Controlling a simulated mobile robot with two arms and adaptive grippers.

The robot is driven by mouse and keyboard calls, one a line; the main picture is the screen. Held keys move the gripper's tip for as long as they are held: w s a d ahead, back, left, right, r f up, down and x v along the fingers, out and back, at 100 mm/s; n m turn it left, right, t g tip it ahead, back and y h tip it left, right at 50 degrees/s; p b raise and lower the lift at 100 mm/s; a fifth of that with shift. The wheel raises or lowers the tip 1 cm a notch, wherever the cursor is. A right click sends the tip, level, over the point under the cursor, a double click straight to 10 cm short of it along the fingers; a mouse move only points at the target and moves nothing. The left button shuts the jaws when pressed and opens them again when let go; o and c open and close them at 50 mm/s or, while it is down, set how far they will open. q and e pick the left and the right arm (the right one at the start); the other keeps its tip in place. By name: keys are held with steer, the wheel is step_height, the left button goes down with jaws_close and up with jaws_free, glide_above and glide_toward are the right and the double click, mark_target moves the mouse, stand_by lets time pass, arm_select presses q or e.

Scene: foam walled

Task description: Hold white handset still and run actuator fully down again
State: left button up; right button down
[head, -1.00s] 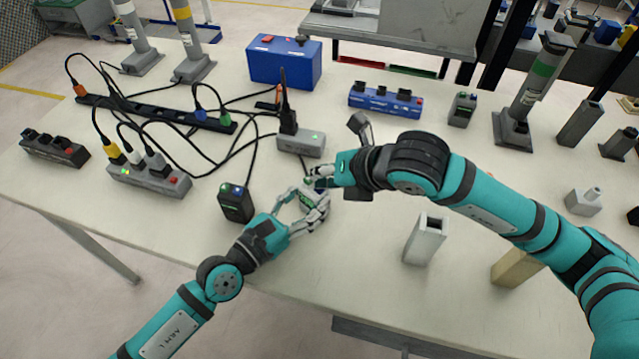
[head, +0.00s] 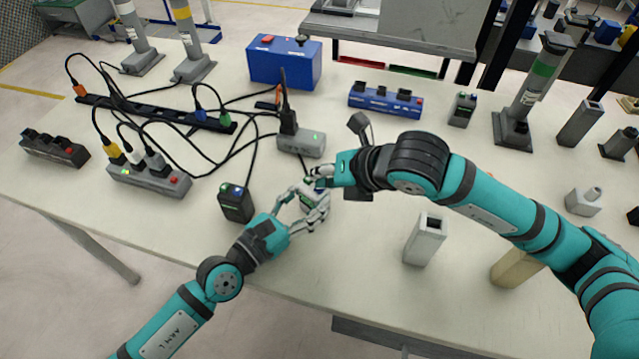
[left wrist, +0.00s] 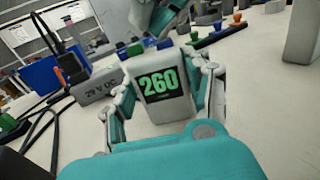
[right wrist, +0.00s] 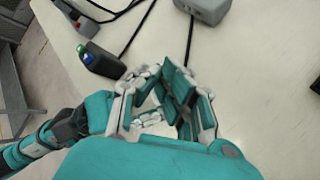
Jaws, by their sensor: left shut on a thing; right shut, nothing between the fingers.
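The white handset (left wrist: 160,88) has a dark display with green digits reading 260 in the left wrist view. My left gripper (head: 308,200) is shut on it, a finger on each side, over the front middle of the table. My right gripper (head: 319,178) is shut and empty, with its fingertips close to the handset's upper end; I cannot tell whether they touch it. A grey power box (head: 301,143) marked 29 V DC stands behind the grippers. I cannot tell which thing is the actuator.
A small black box (head: 236,203) with lit buttons stands left of the handset. A grey hollow post (head: 425,239) stands to the right. Grey and black power strips (head: 149,180) with cables fill the left side. A blue box (head: 284,63) stands at the back.

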stand_by(0.3)
steer(key=shift+r, duration=0.9)
steer(key=shift+r, duration=0.1)
steer(key=shift+r, duration=2.45)
arm_select(q)
steer(key=o, duration=1.3)
